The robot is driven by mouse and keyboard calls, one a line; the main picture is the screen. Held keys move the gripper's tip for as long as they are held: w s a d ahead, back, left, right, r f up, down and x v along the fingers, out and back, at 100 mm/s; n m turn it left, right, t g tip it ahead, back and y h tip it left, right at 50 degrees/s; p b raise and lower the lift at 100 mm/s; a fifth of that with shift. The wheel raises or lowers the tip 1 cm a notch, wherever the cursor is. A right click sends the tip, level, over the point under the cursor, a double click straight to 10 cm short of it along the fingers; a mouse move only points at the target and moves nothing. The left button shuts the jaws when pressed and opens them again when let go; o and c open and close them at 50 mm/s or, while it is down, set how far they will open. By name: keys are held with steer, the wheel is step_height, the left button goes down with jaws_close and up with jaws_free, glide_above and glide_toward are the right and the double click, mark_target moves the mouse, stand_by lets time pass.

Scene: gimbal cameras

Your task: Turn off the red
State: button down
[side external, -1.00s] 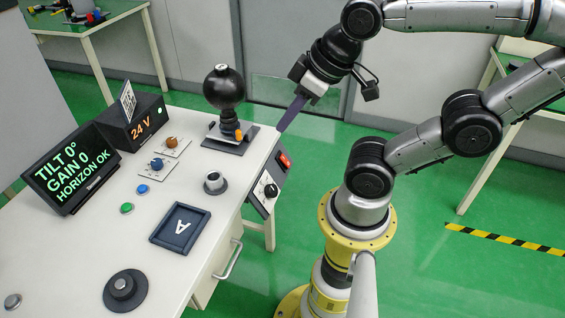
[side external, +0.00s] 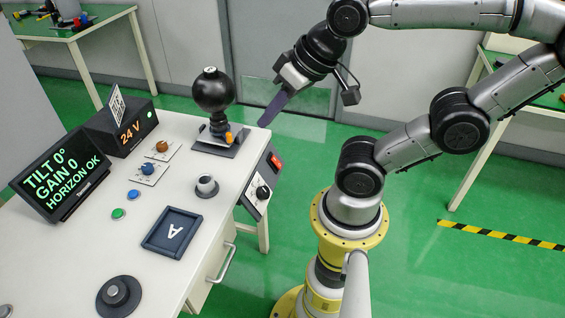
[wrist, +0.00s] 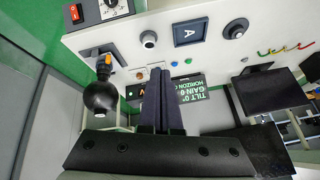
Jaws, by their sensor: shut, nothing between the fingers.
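The red switch (side external: 276,162) is a small bright red rocker at the top of a dark control panel (side external: 249,196) hung on the table's side edge. It also shows in the wrist view (wrist: 75,12), at the upper left. I cannot tell which side of it is pressed. My gripper (side external: 266,121) is shut and empty, with its long dark fingers pointing down and left. In the side view its tips appear above the red switch, apart from it. In the wrist view the closed fingers (wrist: 157,75) point toward the table, well right of the switch.
A black ball on a stand (side external: 213,90) is close to my fingers. A black knob (side external: 263,192) sits below the red switch. The table (side external: 195,235) also bears a screen (side external: 61,174) reading "TILT 0°, GAIN 0, HORIZON OK", a 24 V box (side external: 131,132), buttons and a tray (side external: 152,243).

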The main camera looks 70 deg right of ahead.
steer(key=w+d+f+m+g+h, duration=0.1)
steer(key=w+d+f+m, duration=0.2)
steer(key=w+d+m, duration=0.5)
steer(key=w+d+f+m, duration=0.3)
steer(key=w+m, duration=0.1)
steer(key=m, duration=0.8)
steer(key=s+d+f+m+g, duration=0.2)
steer(key=d+f+m, duration=0.6)
steer(key=d+f, duration=0.15)
steer(key=s+d+f+m+g, duration=0.2)
steer(key=s+d+f+m, duration=0.2)
steer(key=s+f, duration=0.5)
steer(key=shift+d+f+m+y, duration=0.3)
steer(key=shift+d+y, duration=0.1)
steer(key=shift+d, duration=0.55)
